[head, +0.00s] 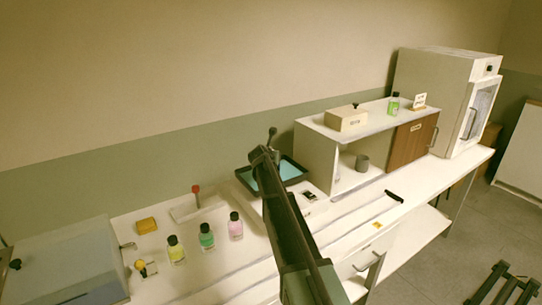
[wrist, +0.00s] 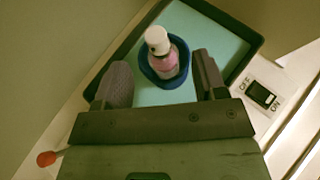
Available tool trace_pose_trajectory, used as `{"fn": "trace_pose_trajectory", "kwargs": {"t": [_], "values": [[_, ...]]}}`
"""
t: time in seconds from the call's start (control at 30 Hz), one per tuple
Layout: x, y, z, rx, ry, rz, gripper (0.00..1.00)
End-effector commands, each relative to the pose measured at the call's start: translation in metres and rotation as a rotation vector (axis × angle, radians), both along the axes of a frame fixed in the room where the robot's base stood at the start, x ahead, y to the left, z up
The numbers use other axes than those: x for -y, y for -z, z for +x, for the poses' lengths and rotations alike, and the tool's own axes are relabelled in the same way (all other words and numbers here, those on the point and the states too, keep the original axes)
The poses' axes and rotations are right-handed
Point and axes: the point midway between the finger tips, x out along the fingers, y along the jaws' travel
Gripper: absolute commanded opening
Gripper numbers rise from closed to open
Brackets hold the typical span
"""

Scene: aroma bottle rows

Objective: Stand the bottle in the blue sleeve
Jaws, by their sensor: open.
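A bottle of pink liquid with a white cap (wrist: 160,58) stands inside the blue sleeve (wrist: 178,78) in the wrist view. Its lower part is hidden by the sleeve wall. The sleeve sits on the light-blue floor of a dark-rimmed tray (wrist: 244,70), which also shows in the head view (head: 298,166). My gripper (wrist: 161,66) is open, with one finger on each side of the sleeve and bottle and gaps visible between. In the head view my arm hides the sleeve and the bottle in it.
Yellow (head: 176,250), green (head: 207,237) and pink (head: 235,226) bottles stand in a row on the counter left of my arm. Another green bottle (head: 393,104) stands on the shelf unit (head: 365,123). An on/off switch (wrist: 263,96) is right of the tray.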

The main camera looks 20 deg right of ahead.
Motion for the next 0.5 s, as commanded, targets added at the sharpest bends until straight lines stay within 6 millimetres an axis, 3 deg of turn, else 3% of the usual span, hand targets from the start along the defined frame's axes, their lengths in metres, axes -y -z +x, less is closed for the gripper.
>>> {"fn": "trace_pose_trajectory", "kwargs": {"t": [0.03, 0.23, 0.5], "values": [[-0.008, -0.014, -0.013, 0.0, -0.001, 0.0, 0.65], [-0.036, -0.04, -0.052, 0.0, -0.001, 0.0, 0.65], [-0.047, -0.045, -0.066, 0.0, 0.001, 0.0, 0.65]]}}
